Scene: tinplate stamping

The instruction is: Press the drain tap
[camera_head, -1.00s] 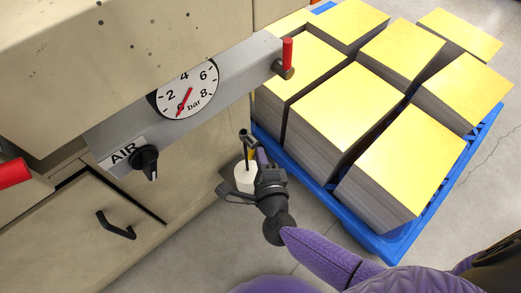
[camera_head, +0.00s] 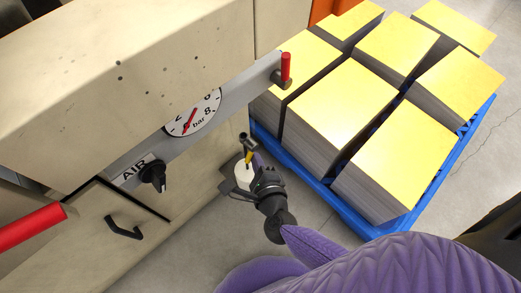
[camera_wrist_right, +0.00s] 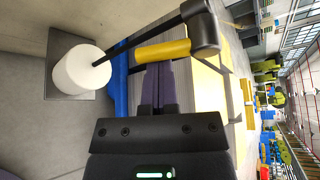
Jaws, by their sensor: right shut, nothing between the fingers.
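The drain tap is a black pipe fitting with a yellow lever (camera_head: 249,157), low beside the machine's corner. In the right wrist view the yellow lever (camera_wrist_right: 161,50) runs sideways from a black elbow (camera_wrist_right: 205,30). My right gripper (camera_head: 258,172) is shut and empty, just in front of the lever. In the right wrist view its dark fingertips (camera_wrist_right: 158,72) point at the lever's underside; I cannot tell whether they touch. A white cup-like vessel (camera_wrist_right: 82,68) stands beside the tap, with a thin black tube reaching to it. My left gripper is out of view.
The beige machine (camera_head: 120,70) fills the left, with a pressure gauge (camera_head: 193,111), a black AIR knob (camera_head: 153,175) and a red-handled valve (camera_head: 285,68). A blue pallet (camera_head: 395,224) with stacked yellow-topped sheets stands at the right. A red bar (camera_head: 30,225) sticks out at the left.

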